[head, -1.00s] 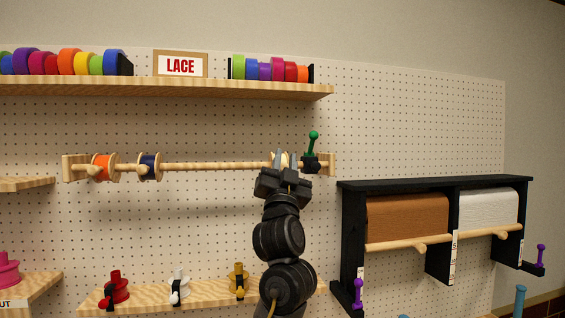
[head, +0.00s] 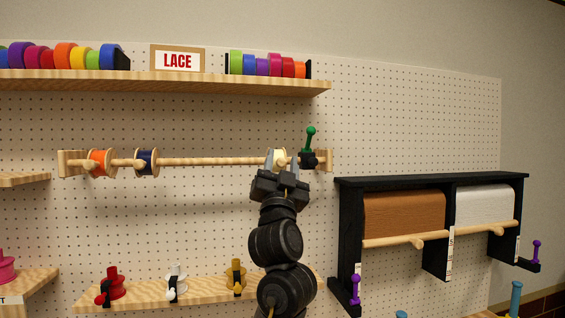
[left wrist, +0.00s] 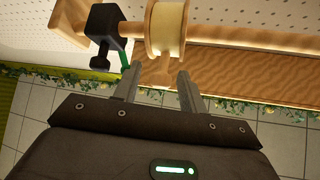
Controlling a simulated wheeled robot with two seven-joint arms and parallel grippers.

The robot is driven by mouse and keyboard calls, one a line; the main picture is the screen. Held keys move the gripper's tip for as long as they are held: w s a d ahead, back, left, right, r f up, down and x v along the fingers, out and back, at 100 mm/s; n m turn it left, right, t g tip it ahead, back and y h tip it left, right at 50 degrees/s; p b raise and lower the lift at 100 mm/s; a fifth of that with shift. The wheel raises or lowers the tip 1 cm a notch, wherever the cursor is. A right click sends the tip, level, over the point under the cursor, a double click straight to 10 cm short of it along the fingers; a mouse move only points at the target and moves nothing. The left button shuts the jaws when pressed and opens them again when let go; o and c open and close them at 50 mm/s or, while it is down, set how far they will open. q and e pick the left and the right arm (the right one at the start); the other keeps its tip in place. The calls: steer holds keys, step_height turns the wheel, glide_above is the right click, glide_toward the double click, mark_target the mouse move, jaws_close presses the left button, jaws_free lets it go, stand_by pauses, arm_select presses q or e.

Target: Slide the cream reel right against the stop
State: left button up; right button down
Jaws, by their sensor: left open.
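The cream reel (head: 280,157) sits on the wooden rod (head: 215,161), near its right end. It also shows at the top of the left wrist view (left wrist: 166,28), with a wooden knob pointing between my fingers. The stop, a black block (head: 308,160) with a green handle, is on the rod just right of the reel. In the left wrist view the stop (left wrist: 104,24) and reel have a short bare gap between them. My left gripper (head: 281,165) is open in front of the reel, fingers spread on either side of the knob (left wrist: 158,70). My right gripper is out of view.
An orange reel (head: 100,161) and a navy reel (head: 146,162) sit at the rod's left end. A shelf (head: 200,85) with rolls is above. Small spools stand on a lower shelf (head: 205,291). A black paper-roll rack (head: 436,182) stands to the right.

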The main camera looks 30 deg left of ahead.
arm_select(q)
steer(key=b+v, duration=0.3)
steer(key=v, duration=0.5)
steer(key=shift+s+f, duration=0.25)
steer(key=shift+d, duration=0.1)
